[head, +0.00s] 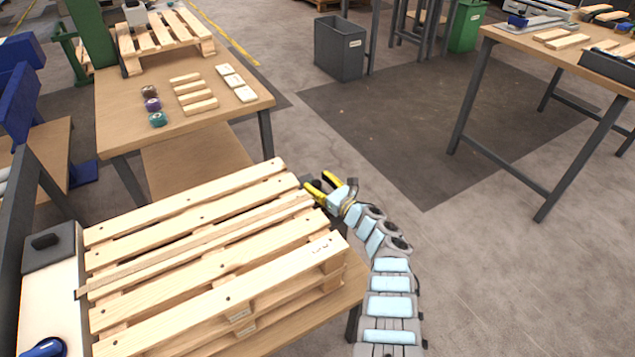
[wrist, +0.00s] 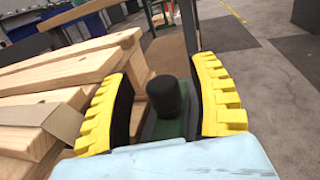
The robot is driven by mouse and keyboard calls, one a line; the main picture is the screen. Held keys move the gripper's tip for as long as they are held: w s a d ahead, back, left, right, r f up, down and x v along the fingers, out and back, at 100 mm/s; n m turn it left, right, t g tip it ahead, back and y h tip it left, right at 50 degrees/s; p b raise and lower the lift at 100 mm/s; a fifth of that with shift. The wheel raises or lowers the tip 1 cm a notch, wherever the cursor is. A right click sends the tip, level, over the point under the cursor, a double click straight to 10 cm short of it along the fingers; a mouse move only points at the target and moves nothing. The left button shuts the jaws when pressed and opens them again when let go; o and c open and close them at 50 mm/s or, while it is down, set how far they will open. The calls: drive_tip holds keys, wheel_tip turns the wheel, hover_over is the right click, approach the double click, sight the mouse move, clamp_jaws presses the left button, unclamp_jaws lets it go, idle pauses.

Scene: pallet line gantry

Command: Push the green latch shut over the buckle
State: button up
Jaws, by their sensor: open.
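In the wrist view, a dark green part, which looks like the latch (wrist: 172,129), stands between my fingers with a black round knob (wrist: 166,96) on top. My gripper (wrist: 170,50) is open, with one yellow finger on each side of the knob and gaps visible. In the head view, my gripper (head: 316,180) is at the right end of the pallet (head: 215,270), just beyond the strap's end. A flat brown strap (head: 195,246) runs across the pallet boards. I cannot make out the buckle or how far the latch is closed.
The pallet lies on a wooden table. Another table (head: 240,110) behind holds short wooden slats (head: 194,94), white blocks (head: 236,83) and several small rolls. A grey bin (head: 340,48) stands on the floor. The floor right of my arm is clear up to a workbench (head: 560,50).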

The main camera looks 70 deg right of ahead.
drive_tip(key=shift+s+a+f, duration=0.1)
drive_tip(key=shift+s+f, duration=0.05)
drive_tip(key=shift+s, duration=0.1)
drive_tip(key=shift+s+a, duration=0.35)
drive_tip(key=shift+s, duration=0.3)
drive_tip(key=shift+v, duration=5)
